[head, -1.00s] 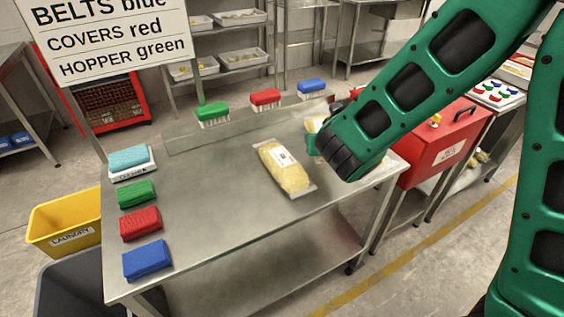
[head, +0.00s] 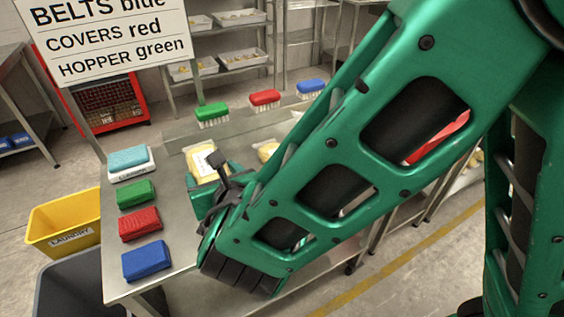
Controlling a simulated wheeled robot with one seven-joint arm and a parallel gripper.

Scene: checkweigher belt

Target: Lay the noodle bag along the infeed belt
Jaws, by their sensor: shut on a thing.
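A clear bag of yellow noodles with a white label (head: 203,162) is in my gripper (head: 208,180) above the left-middle of the steel table. The gripper is shut on its near end; my arm hides part of the grip. I cannot tell whether the bag touches the table. A second, similar bag (head: 267,150) lies on the table to the right; only its far end shows past my arm. I cannot make out an infeed belt in this view.
Green (head: 212,113), red (head: 265,98) and blue (head: 310,87) brushes stand at the back. A yellow laundry bin (head: 65,222) is left.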

